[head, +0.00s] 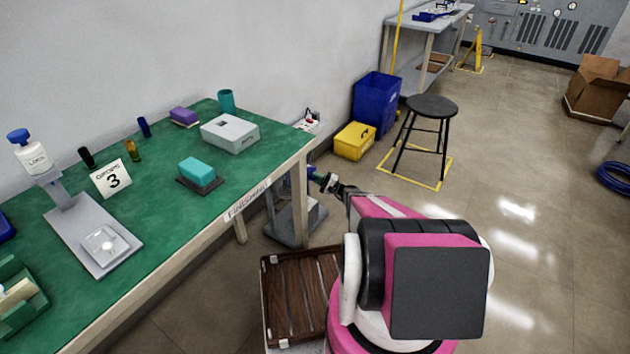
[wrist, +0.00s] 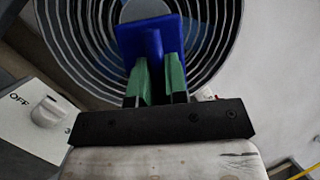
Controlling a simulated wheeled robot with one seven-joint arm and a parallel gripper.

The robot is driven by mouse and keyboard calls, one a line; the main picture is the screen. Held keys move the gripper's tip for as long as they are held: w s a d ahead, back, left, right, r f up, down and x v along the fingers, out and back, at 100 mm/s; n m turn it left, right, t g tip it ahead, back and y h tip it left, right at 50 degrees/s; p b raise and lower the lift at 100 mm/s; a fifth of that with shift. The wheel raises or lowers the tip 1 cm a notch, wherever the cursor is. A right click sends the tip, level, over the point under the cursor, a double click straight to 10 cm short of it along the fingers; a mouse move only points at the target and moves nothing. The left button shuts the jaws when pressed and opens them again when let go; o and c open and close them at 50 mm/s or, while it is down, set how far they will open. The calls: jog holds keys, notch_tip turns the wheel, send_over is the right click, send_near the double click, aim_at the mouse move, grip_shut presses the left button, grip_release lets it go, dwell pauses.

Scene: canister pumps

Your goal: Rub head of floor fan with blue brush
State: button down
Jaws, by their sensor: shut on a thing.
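The floor fan's head (wrist: 85,45) fills the upper part of the wrist view, with dark ring-shaped grille wires. A blue brush (wrist: 152,42) is between my gripper's green fingers (wrist: 160,82), which are shut on it. The brush lies in front of the grille in that view; I cannot tell if it touches the wires. In the head view my gripper (head: 322,180) reaches low past the right end of the green table. The fan is mostly hidden there behind the table leg and my arm.
A white box with a knob marked OFF (wrist: 45,112) is left of the grille. The green-topped table (head: 160,190) stands at left. A wooden slatted crate (head: 290,295) is by my arm. A stool (head: 431,107), yellow box (head: 354,140) and blue bin (head: 375,103) stand behind.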

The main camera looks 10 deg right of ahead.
aim_at(313, 171)
jog(key=shift+w+d, duration=1.2)
jog(key=shift+w, duration=0.05)
jog(key=shift+s+a, duration=1.25)
jog(key=shift+a, duration=0.25)
jog(key=s+a, duration=0.4)
jog(key=s, duration=0.1)
jog(key=shift+s+a, duration=0.2)
jog(key=shift+a, duration=0.2)
jog(key=s+d, duration=0.4)
jog(key=shift+s+d, duration=0.15)
jog(key=shift+d, duration=0.1)
jog(key=shift+s+d, duration=1)
jog(key=shift+s, duration=0.05)
